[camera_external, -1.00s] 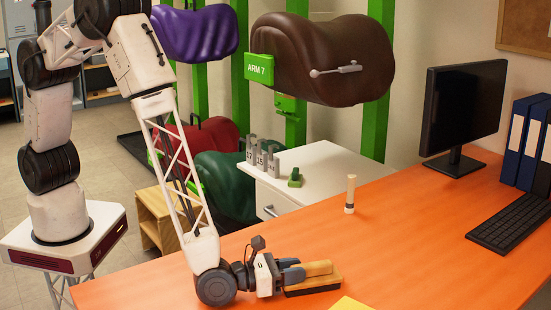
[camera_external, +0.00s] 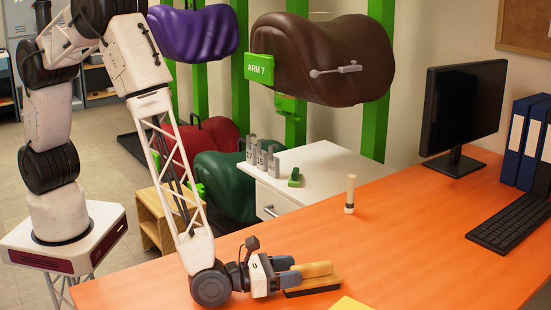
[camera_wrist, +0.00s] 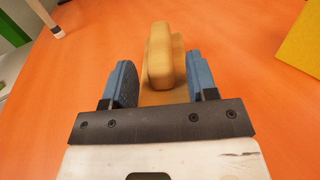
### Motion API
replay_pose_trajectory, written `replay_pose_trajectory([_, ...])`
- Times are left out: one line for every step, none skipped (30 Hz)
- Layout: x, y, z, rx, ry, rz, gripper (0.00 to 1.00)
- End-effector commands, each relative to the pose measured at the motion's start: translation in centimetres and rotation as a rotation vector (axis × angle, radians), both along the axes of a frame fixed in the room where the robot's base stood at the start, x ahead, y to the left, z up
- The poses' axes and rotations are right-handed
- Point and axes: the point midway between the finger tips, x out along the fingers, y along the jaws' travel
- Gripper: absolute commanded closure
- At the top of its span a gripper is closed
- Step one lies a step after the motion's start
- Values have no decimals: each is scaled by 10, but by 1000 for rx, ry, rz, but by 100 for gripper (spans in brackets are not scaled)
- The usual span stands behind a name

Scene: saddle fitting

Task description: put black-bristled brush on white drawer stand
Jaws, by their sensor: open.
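The black-bristled brush (camera_external: 318,282) lies on the orange table, wooden handle up, with its dark bristles underneath. It also shows in the wrist view (camera_wrist: 162,58), its handle between and ahead of my fingers. My gripper (camera_external: 287,275) is low at the table, open, with a blue-grey finger (camera_wrist: 122,84) on the left of the handle and another (camera_wrist: 193,76) on the right. Gaps show between both fingers and the handle. The white drawer stand (camera_external: 325,170) stands beyond the table's far edge, with a silver drawer handle on its front.
On the stand are grey numbered blocks (camera_external: 262,158) and a small green item (camera_external: 295,178). A pale upright cylinder (camera_external: 350,194) stands on the orange table (camera_external: 420,245). A yellow sheet (camera_external: 350,304) lies near the brush. A monitor (camera_external: 462,112) and keyboard (camera_external: 510,222) are at right.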

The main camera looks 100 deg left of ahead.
Motion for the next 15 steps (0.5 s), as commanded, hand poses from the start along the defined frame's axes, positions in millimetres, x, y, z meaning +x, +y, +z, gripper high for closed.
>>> replay_pose_trajectory([-5,-3,0,0,0,-2,47])
replay_pose_trajectory([-9,-4,0,0,0,-2,47])
replay_pose_trajectory([-14,-7,0,1,0,-3,47])
replay_pose_trajectory([-18,-9,0,1,0,-4,47])
replay_pose_trajectory([-22,-10,0,1,1,-3,47])
replay_pose_trajectory([-27,-12,0,0,1,-3,47])
replay_pose_trajectory([-32,-14,0,0,1,-3,47])
replay_pose_trajectory([-36,-16,0,0,1,-4,47])
replay_pose_trajectory([-42,-19,0,0,0,-4,47])
replay_pose_trajectory([-47,-21,0,0,0,-4,47])
replay_pose_trajectory([-52,-22,0,1,1,-3,47])
replay_pose_trajectory([-58,-24,-1,1,1,-3,47])
replay_pose_trajectory([-62,-27,-1,1,1,-4,47])
replay_pose_trajectory([-66,-28,0,1,1,-4,47])
replay_pose_trajectory([-71,-30,0,1,1,-4,47])
